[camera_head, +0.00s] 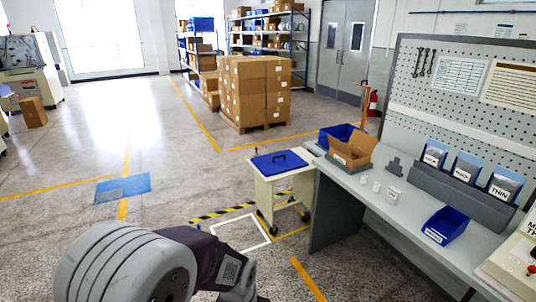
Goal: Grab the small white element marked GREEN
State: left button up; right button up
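Several small white elements stand on the grey workbench (351,183), in front of a dark grey bracket-like piece. One white element (363,179) is at the left, one (376,186) is in the middle and a larger one (393,194) is at the right. Any marking on them is too small to read, so I cannot tell which is marked GREEN. One of my arms crosses the bottom left, well away from the bench. Its gripper fingers are not visible. My other arm and gripper are not in view.
An open cardboard box (353,152) and a blue bin (336,134) stand at the bench's far end. Labelled pouches (467,168) rest in a grey rack. A blue tray (445,226) is nearer. A wheeled cart (279,186) with a blue lid stands left of the bench.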

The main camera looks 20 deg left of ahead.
aim_at(376, 186)
jog(key=i+j+z, duration=0.35)
jog(key=i+j, duration=0.15)
jog(key=i+j+z, duration=0.35)
jog(key=i+j, duration=0.15)
jog(key=i+j+z, duration=0.2)
jog(key=j, duration=0.25)
jog(key=i+j+z, duration=0.2)
jog(key=j, duration=0.2)
jog(key=i+j+z, duration=0.15)
jog(key=j, duration=0.25)
jog(key=i+j+z, duration=0.2)
jog(key=j, duration=0.25)
jog(key=k+l, duration=0.05)
jog(key=k, duration=0.05)
